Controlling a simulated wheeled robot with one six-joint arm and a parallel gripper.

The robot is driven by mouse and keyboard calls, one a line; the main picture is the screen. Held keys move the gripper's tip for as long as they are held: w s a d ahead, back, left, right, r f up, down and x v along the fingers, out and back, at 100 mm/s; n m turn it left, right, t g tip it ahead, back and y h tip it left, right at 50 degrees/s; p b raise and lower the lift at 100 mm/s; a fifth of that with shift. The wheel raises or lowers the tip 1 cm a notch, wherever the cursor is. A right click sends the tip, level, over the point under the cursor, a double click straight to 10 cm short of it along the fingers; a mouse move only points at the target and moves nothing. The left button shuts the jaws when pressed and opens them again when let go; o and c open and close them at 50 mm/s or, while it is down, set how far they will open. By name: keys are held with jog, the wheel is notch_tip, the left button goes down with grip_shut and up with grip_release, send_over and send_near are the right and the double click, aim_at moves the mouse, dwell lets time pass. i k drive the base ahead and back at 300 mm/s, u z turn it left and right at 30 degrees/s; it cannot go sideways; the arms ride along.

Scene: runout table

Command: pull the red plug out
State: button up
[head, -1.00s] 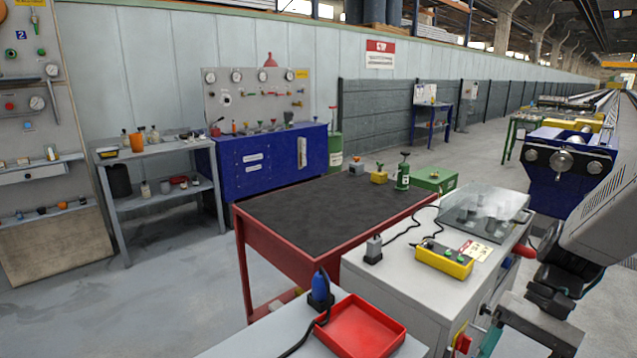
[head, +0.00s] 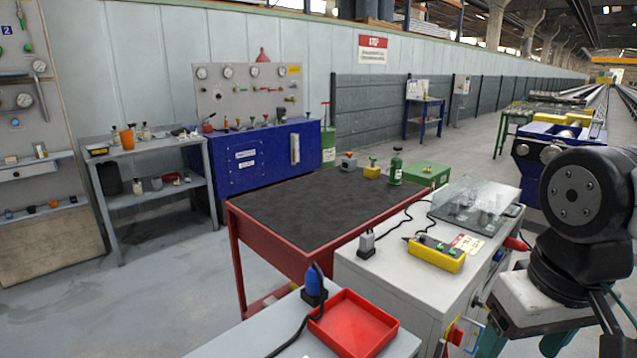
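A red rounded piece (head: 516,243) sticks out at the right side of the light grey cabinet (head: 390,285), close to my arm; it may be the red plug, but it is small and I cannot tell for sure. A blue plug (head: 315,280) stands upright in a dark base on the near grey surface, with a black cable. A grey plug-like piece (head: 367,241) stands on the cabinet top with a black cable. My arm's dark joint fills the right edge of the head view. My gripper does not show.
A red tray (head: 352,322) lies beside the blue plug. A yellow control box (head: 436,254) and a clear cover (head: 478,200) sit on the cabinet. A yellow and red switch (head: 454,334) is on its side. The dark-topped red table (head: 310,212) has a largely bare top.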

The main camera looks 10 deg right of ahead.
aim_at(516, 245)
jog(key=z, duration=1.05)
jog(key=k, duration=0.65)
jog(key=z, duration=0.5)
jog(key=i, duration=0.7)
jog(key=z, duration=0.65)
jog(key=i, duration=0.75)
jog(key=u, duration=0.5)
jog(key=i, duration=0.7)
jog(key=u, duration=0.9)
jog(key=i, duration=0.3)
jog(key=u, duration=0.25)
